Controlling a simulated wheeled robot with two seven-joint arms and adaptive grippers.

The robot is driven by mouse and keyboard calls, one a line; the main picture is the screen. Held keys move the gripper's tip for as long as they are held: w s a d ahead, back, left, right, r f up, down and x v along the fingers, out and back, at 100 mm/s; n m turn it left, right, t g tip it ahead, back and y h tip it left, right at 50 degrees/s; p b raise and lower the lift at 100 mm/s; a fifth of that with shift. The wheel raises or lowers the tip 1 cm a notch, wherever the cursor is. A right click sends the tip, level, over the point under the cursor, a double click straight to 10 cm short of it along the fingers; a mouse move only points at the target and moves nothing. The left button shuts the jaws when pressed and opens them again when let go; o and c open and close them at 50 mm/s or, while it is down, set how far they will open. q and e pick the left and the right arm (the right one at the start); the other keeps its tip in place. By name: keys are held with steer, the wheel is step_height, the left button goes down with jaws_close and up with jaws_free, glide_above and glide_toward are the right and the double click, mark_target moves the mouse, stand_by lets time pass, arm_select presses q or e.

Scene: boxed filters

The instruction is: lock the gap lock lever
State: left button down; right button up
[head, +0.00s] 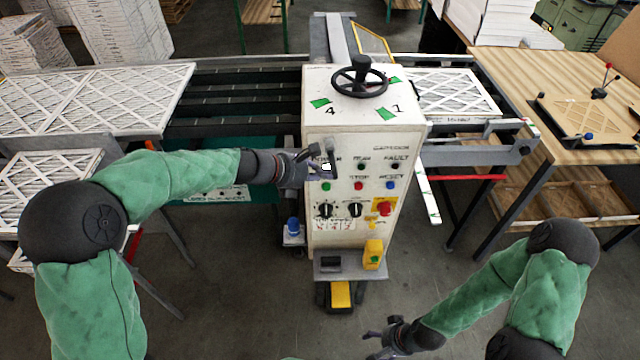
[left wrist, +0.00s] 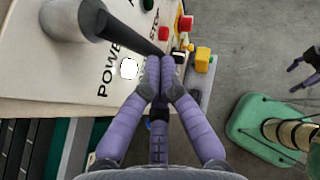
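The gap lock lever (head: 330,147) is a grey hub with a dark rod on the upper left of the white control cabinet (head: 350,115). In the left wrist view the lever's dark rod (left wrist: 122,30) slants from the hub down to my fingertips. My left gripper (head: 312,170) is at the panel just below the lever. Its purple fingertips (left wrist: 160,64) are together at the rod's end; whether they touch it I cannot tell. My right gripper (head: 374,345) is open and empty, low over the floor, far from the cabinet.
A black handwheel (head: 360,77) stands on the cabinet top. Buttons, knobs and a red emergency stop (head: 384,208) sit below the lever. A roller conveyor (head: 235,100) lies left, with framed filters (head: 90,95) beyond. A wooden table (head: 535,75) is right.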

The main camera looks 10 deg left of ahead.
arm_select(q)
steer(key=w+d+r+n+t+h+b, duration=0.1)
steer(key=d+n+t+h+b, duration=0.4)
steer(key=b, duration=1.1)
steer(key=d+r+t+h, duration=0.1)
steer(key=t+h, duration=0.2)
steer(key=h, duration=0.1)
steer(key=shift+w+d+r+h+b, duration=0.2)
steer(key=shift+w+d+h+b, duration=0.1)
steer(key=shift+w+b, duration=0.1)
